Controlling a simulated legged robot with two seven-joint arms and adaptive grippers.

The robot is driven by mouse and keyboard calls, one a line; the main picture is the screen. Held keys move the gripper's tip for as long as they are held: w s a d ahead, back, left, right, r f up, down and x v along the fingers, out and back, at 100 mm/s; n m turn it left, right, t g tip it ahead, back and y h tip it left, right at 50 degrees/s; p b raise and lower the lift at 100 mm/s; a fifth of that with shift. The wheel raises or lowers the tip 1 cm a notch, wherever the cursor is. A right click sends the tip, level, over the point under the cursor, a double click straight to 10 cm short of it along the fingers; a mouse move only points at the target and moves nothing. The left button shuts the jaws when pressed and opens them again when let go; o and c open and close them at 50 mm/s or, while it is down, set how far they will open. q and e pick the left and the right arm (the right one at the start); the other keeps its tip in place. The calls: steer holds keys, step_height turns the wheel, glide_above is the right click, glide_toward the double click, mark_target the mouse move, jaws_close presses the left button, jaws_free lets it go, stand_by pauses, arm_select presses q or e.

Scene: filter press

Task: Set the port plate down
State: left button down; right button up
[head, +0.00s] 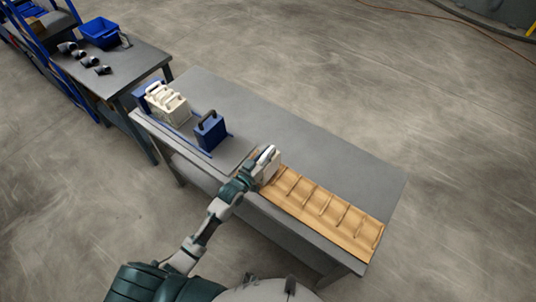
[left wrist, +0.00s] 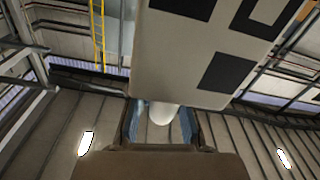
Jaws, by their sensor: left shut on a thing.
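My left gripper (head: 262,165) is over the near edge of the table, at the left end of the wooden slotted rack (head: 325,210). It is shut on the port plate, which is mostly hidden by the gripper in the head view. In the left wrist view the port plate (left wrist: 185,60) is a pale slab with dark square patches. Its white rounded handle (left wrist: 163,113) sits between the fingers of the left gripper (left wrist: 160,125). I cannot tell whether the plate touches the rack. My right gripper is not in view.
The filter press stands at the table's left, with cream plates (head: 168,103) and a blue end plate (head: 210,131) between blue rails. The grey table (head: 290,125) is bare behind the rack. A side table (head: 125,68) holds a blue bin (head: 99,31) and several dark fittings.

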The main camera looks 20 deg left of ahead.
arm_select(q)
steer(key=shift+f, duration=0.55)
steer(key=shift+d+f, duration=0.1)
steer(key=shift+d, duration=0.15)
steer(key=c, duration=1.1)
jaws_free()
steer(key=shift+d, duration=0.1)
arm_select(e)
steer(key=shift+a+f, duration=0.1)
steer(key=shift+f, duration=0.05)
